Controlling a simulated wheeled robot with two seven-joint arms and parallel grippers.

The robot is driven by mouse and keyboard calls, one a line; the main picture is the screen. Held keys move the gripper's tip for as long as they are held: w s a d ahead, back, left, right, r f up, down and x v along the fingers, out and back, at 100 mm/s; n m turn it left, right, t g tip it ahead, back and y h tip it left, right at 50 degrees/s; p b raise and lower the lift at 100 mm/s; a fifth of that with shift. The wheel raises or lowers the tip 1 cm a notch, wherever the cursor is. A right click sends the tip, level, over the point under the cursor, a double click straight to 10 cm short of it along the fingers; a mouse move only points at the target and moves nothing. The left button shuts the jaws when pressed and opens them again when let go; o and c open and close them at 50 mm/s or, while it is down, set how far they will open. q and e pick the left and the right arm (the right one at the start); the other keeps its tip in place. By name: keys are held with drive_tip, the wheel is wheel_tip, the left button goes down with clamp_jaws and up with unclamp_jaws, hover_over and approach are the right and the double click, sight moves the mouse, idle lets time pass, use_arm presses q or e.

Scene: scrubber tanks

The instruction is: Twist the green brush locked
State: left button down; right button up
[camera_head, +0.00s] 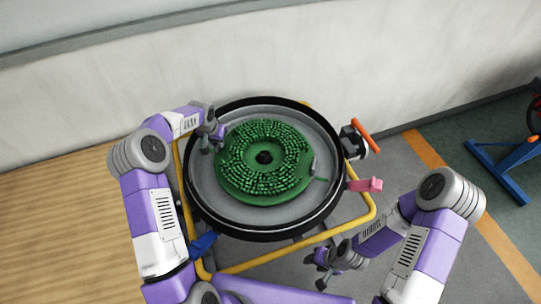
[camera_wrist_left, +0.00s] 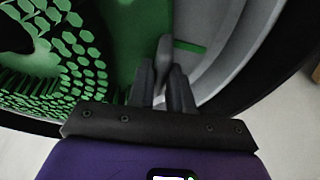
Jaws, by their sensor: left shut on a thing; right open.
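The green brush (camera_head: 230,180) is a round disc with bristle tufts facing up and a dark centre hole. It lies inside the round grey tank housing (camera_head: 240,212) with a black rim. My left gripper (camera_head: 213,140) is at the brush's left edge. In the left wrist view, its fingers (camera_wrist_left: 163,88) are shut on a thin grey upright tab (camera_wrist_left: 164,52) at the brush's edge; the brush (camera_wrist_left: 115,40) fills the left. A similar grey tab (camera_head: 313,166) stands at the brush's right edge. My right gripper (camera_head: 322,270) is open and empty, below the housing at lower right.
A yellow tube frame (camera_head: 270,257) surrounds the housing. An orange-handled part (camera_head: 366,136) and a pink lever (camera_head: 365,185) stick out at its right, and a blue part (camera_head: 202,244) at its lower left. A pale wall (camera_head: 300,55) stands behind.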

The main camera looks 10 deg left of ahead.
use_arm(q)
drive_tip(key=c, duration=1)
unclamp_jaws()
drive_tip(key=shift+o, duration=0.2)
drive_tip(key=shift+s+a+f, duration=0.1)
drive_tip(key=shift+f, duration=0.05)
drive_tip(key=shift+p+v, duration=0.4)
drive_tip(key=shift+v, duration=3.5)
